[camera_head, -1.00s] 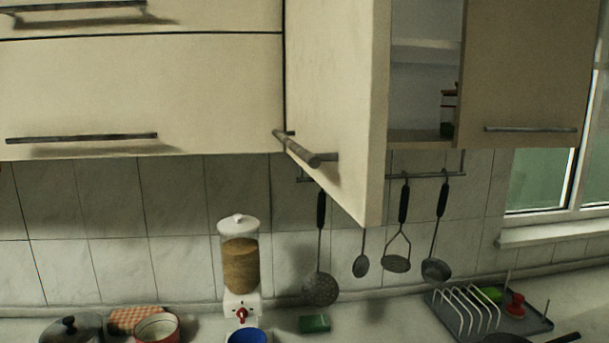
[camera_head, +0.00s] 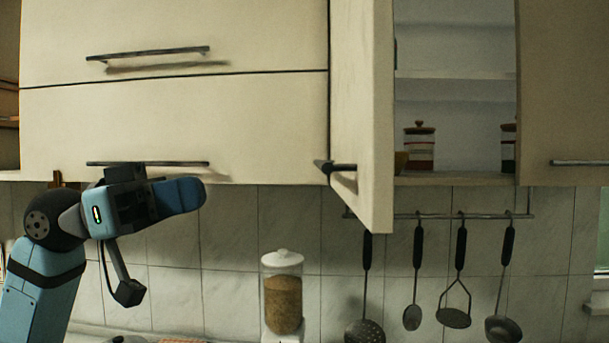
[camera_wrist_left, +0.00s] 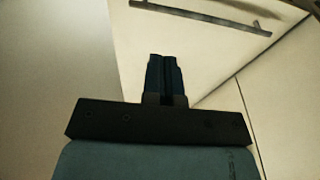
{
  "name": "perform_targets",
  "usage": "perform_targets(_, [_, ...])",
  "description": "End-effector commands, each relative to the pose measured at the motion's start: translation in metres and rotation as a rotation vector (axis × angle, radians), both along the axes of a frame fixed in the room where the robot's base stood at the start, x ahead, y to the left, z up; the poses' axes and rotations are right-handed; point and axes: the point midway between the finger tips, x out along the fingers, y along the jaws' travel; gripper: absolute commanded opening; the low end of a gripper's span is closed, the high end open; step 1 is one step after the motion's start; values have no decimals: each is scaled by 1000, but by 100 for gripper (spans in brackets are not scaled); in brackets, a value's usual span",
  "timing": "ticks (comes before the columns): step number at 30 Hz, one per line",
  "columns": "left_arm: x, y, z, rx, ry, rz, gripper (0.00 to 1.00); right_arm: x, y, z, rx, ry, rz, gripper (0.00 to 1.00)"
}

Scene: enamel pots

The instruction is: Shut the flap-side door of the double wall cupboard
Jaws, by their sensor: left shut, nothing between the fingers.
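The double wall cupboard (camera_head: 455,180) is at the right of the head view. Its flap-side door (camera_head: 360,90) stands open, swung out towards me, with a dark bar handle (camera_head: 340,167) low on its outer face. The other door (camera_head: 565,100) appears shut. My left gripper (camera_head: 195,193) is shut and empty, in front of the lower flap's bottom edge, left of the open door and apart from it. In the left wrist view its closed fingers (camera_wrist_left: 164,76) point towards a cream panel with a bar handle (camera_wrist_left: 200,14). My right gripper is out of view.
The flap cupboard (camera_head: 180,125) with two bar handles is left of the open door. Jars (camera_head: 419,147) stand on the cupboard's bottom shelf. Utensils hang from a rail (camera_head: 440,215) below. A dispenser (camera_head: 282,295) stands lower down. The space before the open door looks clear.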

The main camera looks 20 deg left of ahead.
Motion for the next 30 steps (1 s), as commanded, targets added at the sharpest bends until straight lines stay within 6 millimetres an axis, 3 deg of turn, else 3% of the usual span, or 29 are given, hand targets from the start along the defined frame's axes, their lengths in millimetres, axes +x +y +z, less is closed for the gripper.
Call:
perform_targets(12, [30,-77,21,-3,0,-3,0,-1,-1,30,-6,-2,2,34])
perform_targets(18, [42,-106,25,-3,3,-2,0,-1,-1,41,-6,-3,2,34])
perform_targets(30, [47,-119,25,-1,3,1,0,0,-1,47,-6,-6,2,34])
